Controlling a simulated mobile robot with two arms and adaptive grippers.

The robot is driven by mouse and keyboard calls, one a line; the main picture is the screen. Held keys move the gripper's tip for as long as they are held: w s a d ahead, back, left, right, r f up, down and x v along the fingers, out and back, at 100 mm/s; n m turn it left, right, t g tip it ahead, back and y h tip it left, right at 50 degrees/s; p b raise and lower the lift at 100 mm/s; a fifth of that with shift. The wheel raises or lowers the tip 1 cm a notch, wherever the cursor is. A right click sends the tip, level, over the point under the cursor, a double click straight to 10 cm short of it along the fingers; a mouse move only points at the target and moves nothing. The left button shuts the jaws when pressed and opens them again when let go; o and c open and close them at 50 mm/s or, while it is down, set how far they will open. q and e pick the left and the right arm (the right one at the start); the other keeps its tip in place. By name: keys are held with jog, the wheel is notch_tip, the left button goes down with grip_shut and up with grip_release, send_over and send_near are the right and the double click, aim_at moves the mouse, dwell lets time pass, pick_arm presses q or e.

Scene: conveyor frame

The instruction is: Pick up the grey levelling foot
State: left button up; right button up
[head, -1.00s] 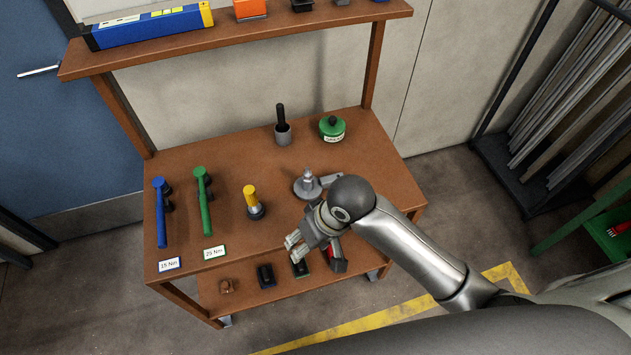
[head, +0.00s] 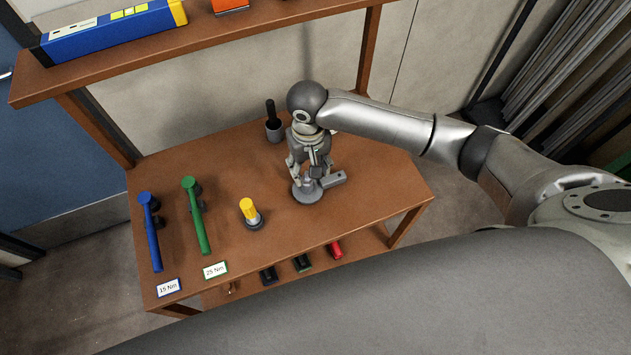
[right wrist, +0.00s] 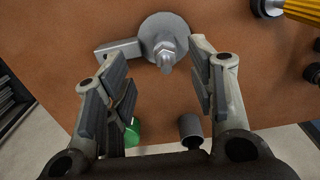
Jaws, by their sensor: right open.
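The grey levelling foot (head: 305,193) stands on the brown bench top, a round disc with an upright stud; a flat grey bar (head: 333,179) lies against its side. In the right wrist view the foot (right wrist: 160,27) and its stud show ahead of the fingertips, with the bar (right wrist: 118,50) to the left. My right gripper (head: 308,170) is open and points down over the foot, its fingers overlapping the foot in the head view. In the right wrist view the gripper (right wrist: 156,62) has the stud between its two fingertips in the picture. Nothing is held. My left gripper is not in view.
A green (head: 197,215) and a blue wrench (head: 151,230) lie farther left. A grey cup with a black handle (head: 273,128) stands behind. A green tin (right wrist: 132,133) shows in the wrist view. The front right bench top is clear.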

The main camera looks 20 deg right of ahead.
aim_at(308, 179)
jog(key=shift+f, duration=0.5)
jog(key=shift+w+f, duration=0.15)
jog(key=shift+f, duration=0.15)
jog(key=f, duration=0.1)
jog(key=f+p, duration=0.1)
jog(key=f, duration=0.2)
jog(key=shift+a+p, duration=0.25)
jog(key=shift+p, duration=0.1)
jog(key=shift+f, duration=0.55)
jog(key=shift+w, duration=0.1)
jog(key=shift+c, duration=0.4)
jog(key=c, duration=1)
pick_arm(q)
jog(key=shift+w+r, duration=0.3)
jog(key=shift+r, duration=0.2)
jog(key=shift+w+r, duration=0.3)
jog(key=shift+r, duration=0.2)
pick_arm(e)
grip_shut()
